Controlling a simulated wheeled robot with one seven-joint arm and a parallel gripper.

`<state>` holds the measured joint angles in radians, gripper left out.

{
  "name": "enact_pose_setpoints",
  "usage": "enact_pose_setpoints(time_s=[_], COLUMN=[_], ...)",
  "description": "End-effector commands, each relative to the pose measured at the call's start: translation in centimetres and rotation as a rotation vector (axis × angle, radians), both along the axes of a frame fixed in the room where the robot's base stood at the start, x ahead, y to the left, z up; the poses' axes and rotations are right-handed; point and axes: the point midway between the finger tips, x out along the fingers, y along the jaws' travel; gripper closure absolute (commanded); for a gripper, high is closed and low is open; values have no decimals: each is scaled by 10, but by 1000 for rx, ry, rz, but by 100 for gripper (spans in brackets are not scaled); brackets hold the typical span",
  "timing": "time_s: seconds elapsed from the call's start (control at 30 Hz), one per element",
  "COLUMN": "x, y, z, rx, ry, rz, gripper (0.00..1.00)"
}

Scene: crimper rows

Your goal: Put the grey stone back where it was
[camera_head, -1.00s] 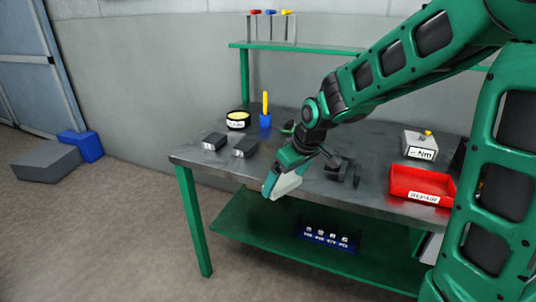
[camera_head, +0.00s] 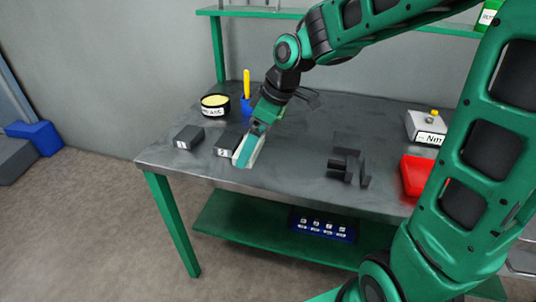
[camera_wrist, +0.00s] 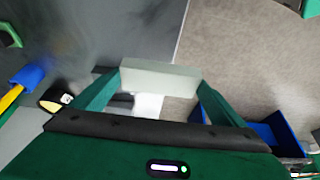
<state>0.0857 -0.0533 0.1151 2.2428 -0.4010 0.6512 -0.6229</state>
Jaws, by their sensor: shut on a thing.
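The grey stone, a pale grey bar (camera_wrist: 160,77), is held crosswise between the two green fingers of my gripper (camera_head: 247,153). In the wrist view my gripper (camera_wrist: 158,92) is closed on its two ends. In the head view the gripper is tilted down at the left part of the table's front, right beside the dark block labelled 2 (camera_head: 226,146). The finger hides much of the stone there, and I cannot tell whether it touches the table or the block.
Another dark block labelled 1 (camera_head: 188,136) stands to the left. Dark brackets (camera_head: 348,168) and a red tray (camera_head: 413,176) are to the right. The table's middle (camera_head: 300,150) is clear.

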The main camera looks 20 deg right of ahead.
Motion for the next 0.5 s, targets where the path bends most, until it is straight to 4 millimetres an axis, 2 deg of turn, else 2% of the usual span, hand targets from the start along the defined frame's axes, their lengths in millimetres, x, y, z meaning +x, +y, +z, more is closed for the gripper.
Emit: enact_pose_setpoints(time_s=[0.3,0.5], x=[33,45], y=[-51,-68], z=[-37,-50], rx=[0,0], ry=[2,0], rz=[-2,0], gripper=[27,27])
